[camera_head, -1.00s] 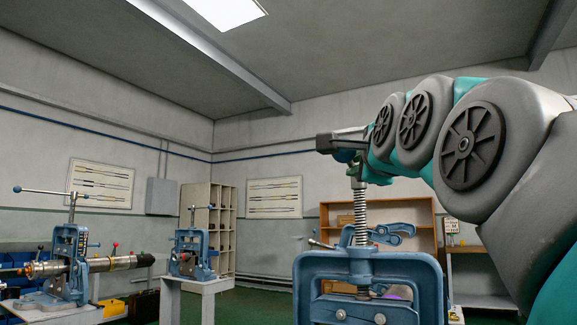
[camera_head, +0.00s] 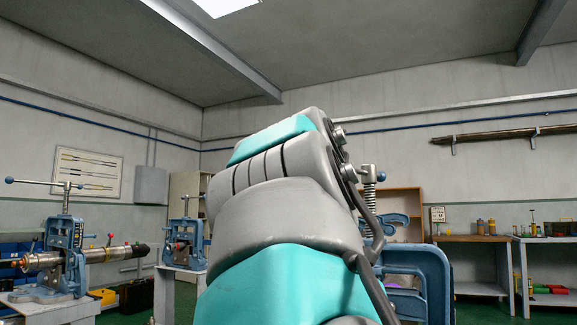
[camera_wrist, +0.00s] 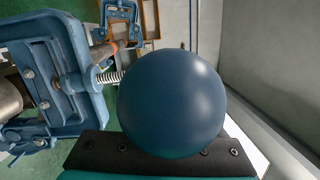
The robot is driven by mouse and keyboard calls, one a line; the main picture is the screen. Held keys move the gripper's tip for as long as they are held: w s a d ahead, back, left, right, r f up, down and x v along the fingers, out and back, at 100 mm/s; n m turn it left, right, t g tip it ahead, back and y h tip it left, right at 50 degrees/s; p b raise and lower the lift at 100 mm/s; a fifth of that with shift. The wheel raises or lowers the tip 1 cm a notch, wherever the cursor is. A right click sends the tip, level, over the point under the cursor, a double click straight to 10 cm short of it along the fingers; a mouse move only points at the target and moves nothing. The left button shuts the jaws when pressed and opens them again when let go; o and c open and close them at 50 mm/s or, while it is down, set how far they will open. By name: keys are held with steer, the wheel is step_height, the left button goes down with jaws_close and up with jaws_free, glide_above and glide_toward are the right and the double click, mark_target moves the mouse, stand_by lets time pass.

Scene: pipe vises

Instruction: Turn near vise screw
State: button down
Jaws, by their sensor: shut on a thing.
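The near vise (camera_head: 425,278) stands right of centre in the head view, partly hidden by my arm. Its upright threaded screw (camera_head: 369,185) shows just right of my arm. In the wrist view the vise's blue frame (camera_wrist: 62,75) is at left, with the screw (camera_wrist: 109,76) coming from it. A large dark-blue ball, the knob of the screw's handle (camera_wrist: 172,100), fills the middle, close to the camera. My gripper (camera_wrist: 95,153) shows as a black bolted plate below it. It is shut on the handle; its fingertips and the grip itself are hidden.
Another blue vise (camera_head: 64,238) holding a pipe stands at left, and a smaller vise (camera_head: 187,243) stands on a white stand behind. A workbench (camera_head: 475,258) with small items is at right. Green floor shows between.

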steer(key=shift+w+a+r+m+h, duration=0.25)
steer(key=shift+a+h, duration=0.15)
steer(key=shift+w+a+r+m+h, duration=0.2)
steer(key=shift+a+m+h, duration=0.05)
steer(key=shift+a+h, duration=0.15)
steer(key=shift+g, duration=0.3)
steer(key=shift+f, duration=0.1)
steer(key=c, duration=1.2)
jaws_free()
steer(key=shift+d, duration=0.1)
steer(key=o, duration=0.4)
steer(key=shift+f, duration=0.15)
steer(key=shift+c, duration=0.2)
steer(key=shift+w+f, duration=0.1)
steer(key=shift+f, duration=0.05)
steer(key=shift+d, duration=0.1)
